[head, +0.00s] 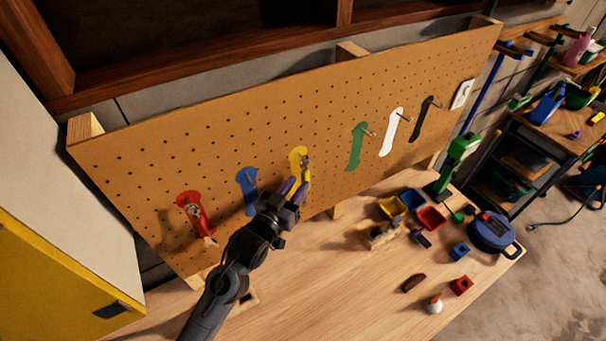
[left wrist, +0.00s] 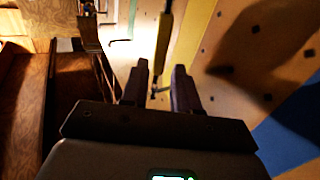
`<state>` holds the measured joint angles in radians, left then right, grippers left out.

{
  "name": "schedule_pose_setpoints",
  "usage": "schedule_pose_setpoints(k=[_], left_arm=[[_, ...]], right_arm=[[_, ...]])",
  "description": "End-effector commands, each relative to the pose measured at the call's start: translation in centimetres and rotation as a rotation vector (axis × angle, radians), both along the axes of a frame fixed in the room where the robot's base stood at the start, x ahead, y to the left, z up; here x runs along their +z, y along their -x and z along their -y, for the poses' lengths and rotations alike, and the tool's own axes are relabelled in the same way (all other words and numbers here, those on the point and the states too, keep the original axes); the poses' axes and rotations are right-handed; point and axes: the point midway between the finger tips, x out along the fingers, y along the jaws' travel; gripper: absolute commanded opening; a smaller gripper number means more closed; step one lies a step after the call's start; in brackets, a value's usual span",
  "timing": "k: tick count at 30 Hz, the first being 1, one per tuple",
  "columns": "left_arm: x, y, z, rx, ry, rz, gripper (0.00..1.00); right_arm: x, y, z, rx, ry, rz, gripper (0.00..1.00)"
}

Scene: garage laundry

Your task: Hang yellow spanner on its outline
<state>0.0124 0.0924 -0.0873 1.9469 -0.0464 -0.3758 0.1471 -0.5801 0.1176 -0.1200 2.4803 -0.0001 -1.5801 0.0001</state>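The yellow spanner (head: 305,170) is upright against the pegboard (head: 330,125), in front of its yellow outline (head: 295,154). In the left wrist view the spanner (left wrist: 164,42) is a yellow bar just beyond my fingertips, with the yellow outline (left wrist: 197,32) behind it. My left gripper (head: 293,188) is at the spanner's lower end. Its two dark fingers (left wrist: 160,82) stand apart with a gap between them, and I see no contact with the spanner. Whether the spanner's upper end is on the peg is too small to tell. My right gripper is out of view.
Red (head: 190,208), blue (head: 247,188), green (head: 355,145), white (head: 392,130) and black (head: 421,118) outlines share the board, with pegs sticking out. Small bins (head: 431,218), a green tool (head: 455,165) and a blue round case (head: 492,232) stand on the bench's right. The front bench middle is clear.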

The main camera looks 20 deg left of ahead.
Motion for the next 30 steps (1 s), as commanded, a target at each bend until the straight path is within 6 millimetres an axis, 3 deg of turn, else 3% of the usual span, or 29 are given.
schedule_pose_setpoints(k=[9,23,28,30], left_arm=[[0.1,-3.6,0.5,0.0,0.001,0.001,0.3],[0.0,-4.3,0.6,0.0,0.0,0.0,0.3],[0.0,-4.3,0.6,0.0,0.001,0.0,0.04],[0.0,-4.3,0.6,0.0,0.001,0.0,0.0]], right_arm=[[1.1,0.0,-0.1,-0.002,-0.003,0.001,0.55],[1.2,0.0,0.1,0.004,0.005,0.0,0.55],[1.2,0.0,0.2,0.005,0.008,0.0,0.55],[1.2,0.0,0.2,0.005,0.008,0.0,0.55]])
